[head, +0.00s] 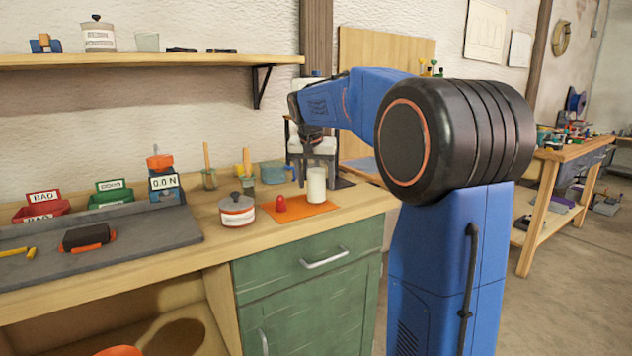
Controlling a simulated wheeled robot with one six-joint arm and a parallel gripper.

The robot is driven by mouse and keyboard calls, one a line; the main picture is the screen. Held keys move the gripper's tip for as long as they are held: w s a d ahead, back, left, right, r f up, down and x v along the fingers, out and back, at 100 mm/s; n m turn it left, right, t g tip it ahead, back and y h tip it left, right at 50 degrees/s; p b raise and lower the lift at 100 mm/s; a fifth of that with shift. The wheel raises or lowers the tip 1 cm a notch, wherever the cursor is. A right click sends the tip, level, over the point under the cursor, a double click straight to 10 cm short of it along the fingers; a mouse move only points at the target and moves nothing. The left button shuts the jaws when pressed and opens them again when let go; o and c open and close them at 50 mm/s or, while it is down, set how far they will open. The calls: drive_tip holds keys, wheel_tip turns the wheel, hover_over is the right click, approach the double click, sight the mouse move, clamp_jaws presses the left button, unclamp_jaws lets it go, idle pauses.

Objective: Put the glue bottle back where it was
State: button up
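A white cylinder, which looks like the glue bottle (317,187), is upright at the right of an orange mat (300,209) on the bench. A small red rounded piece (281,204), perhaps a cap, sits on the mat to its left. My gripper (318,167) points down at the top of the white cylinder, with grey fingers around or just above it. I cannot tell whether the fingers press on it, or whether its base touches the mat.
A lidded pot (237,212) stands left of the mat. A force gauge (164,184), red bin (41,211) and green bin (111,198) stand farther left. The bench's front strip is clear.

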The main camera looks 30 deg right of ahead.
sight(314, 164)
drive_tip(key=v, duration=1.1)
drive_tip(key=shift+s+a+r, duration=0.15)
drive_tip(key=shift+r, duration=0.45)
drive_tip(key=shift+s, duration=0.1)
drive_tip(key=s+a+f+n+y, duration=0.1)
drive_tip(key=s+a+f+n, duration=0.1)
drive_tip(key=s+a+f, duration=0.3)
drive_tip(key=s+a+f+n+t, duration=0.1)
drive_tip(key=s+a+f, duration=0.1)
drive_tip(key=s, duration=0.6)
drive_tip(key=s+a+f+n+y, duration=0.1)
drive_tip(key=s+a+f+n, duration=0.1)
drive_tip(key=s+a+f, duration=0.3)
drive_tip(key=s+a+f+n+y, duration=0.1)
drive_tip(key=s+a+f+n, duration=0.2)
drive_tip(key=s+f, duration=1.3)
drive_tip(key=shift+s+f+n+t, duration=0.3)
drive_tip(key=shift+s, duration=0.7)
